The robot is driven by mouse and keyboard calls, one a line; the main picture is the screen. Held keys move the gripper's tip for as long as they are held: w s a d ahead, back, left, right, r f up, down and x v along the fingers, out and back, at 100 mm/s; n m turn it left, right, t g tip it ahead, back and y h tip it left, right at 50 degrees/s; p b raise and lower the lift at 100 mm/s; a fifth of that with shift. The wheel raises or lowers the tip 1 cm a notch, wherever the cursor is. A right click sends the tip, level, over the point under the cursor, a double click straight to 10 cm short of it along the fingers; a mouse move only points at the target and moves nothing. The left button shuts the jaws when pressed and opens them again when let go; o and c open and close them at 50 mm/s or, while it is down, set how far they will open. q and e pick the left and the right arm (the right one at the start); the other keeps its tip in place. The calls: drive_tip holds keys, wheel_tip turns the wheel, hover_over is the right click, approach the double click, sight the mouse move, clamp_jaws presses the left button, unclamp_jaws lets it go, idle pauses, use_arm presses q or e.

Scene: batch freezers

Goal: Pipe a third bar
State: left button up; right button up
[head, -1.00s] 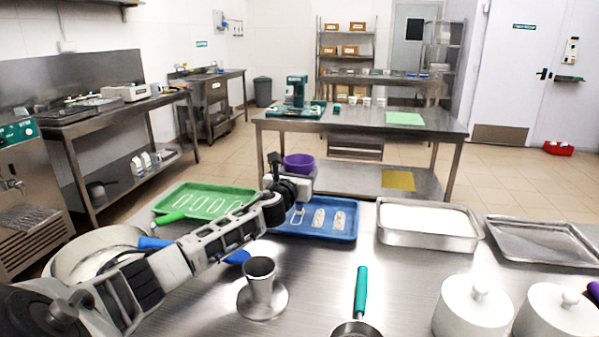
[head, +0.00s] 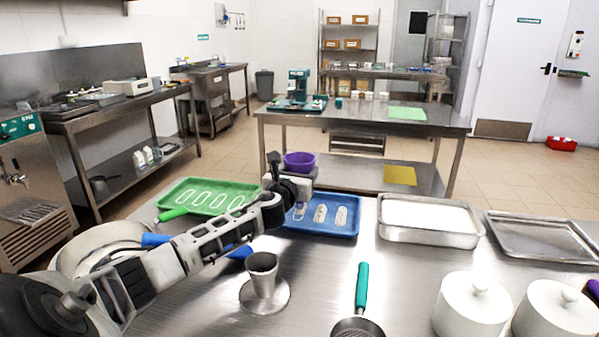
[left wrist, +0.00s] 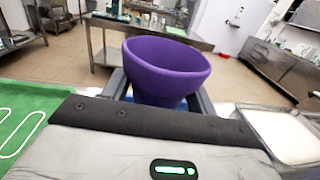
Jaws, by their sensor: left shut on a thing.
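My left gripper (head: 299,176) is shut on a purple, wide-mouthed piping bag (head: 299,160), held above the far left part of the blue tray (head: 335,233). The bag also fills the middle of the left wrist view (left wrist: 165,70), wide end up; its tip is hidden. On the blue tray lie two pale filled bars, one in the middle (head: 320,214) and one on the right (head: 341,217). Left of them a pale bar shape (head: 299,211) shows, partly covered by the gripper; how full it is I cannot tell. My right gripper is out of view.
A green tray (head: 172,200) with several pale outlines lies left of the blue one. A steel cup (head: 263,268), a green-handled tool (head: 362,287), white lidded pots (head: 472,308), a pan of white contents (head: 430,243) and an empty steel tray (head: 545,257) share the table.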

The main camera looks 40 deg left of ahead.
sight(297, 161)
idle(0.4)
use_arm(q)
drive_tip(key=shift+p+v, duration=0.5)
drive_tip(key=shift+v, duration=0.7)
drive_tip(key=shift+d, duration=0.1)
wheel_tip(297, 161, up, 3)
drive_tip(key=p, duration=0.2)
drive_tip(key=shift+f+p, duration=0.1)
drive_tip(key=shift+p, duration=0.25)
drive_tip(key=shift+r, duration=0.9)
